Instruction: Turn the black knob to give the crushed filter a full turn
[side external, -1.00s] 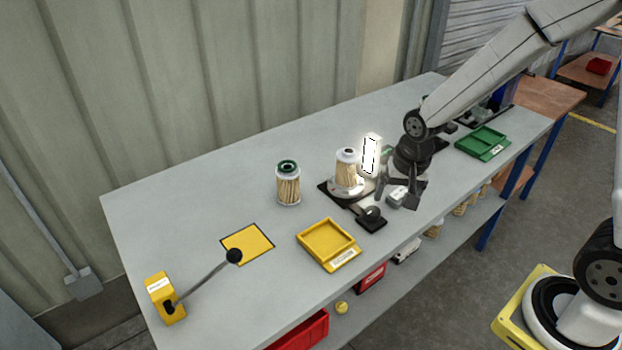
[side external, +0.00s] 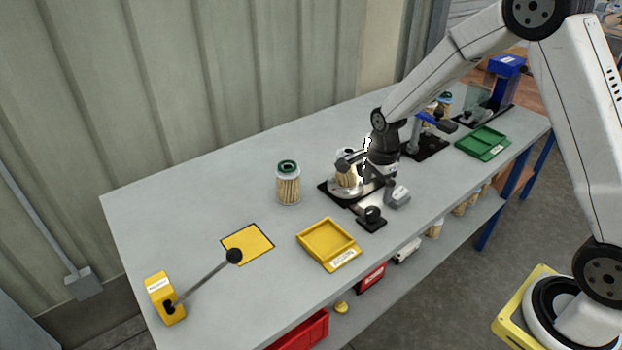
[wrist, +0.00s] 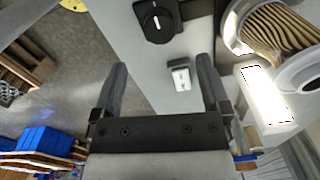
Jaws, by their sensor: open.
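The black knob (side external: 372,213) sits on a black base at the front of the turntable fixture. It also shows at the top of the wrist view (wrist: 158,20), with a white mark on its face. The crushed filter (side external: 345,174), tan and pleated with a pale cap, stands on the round turntable and is partly hidden behind my gripper. It shows at the upper right of the wrist view (wrist: 272,30). My gripper (wrist: 160,70) is open and empty. In the side view my gripper (side external: 357,158) is above the fixture, beside the filter and apart from the knob.
A bright lamp panel (wrist: 265,95) stands by the filter. A small grey labelled block (side external: 398,194) is right of the knob. Another filter (side external: 288,185) stands to the left. A yellow tray (side external: 327,240), green tray (side external: 483,142) and yellow lever box (side external: 165,298) are on the bench.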

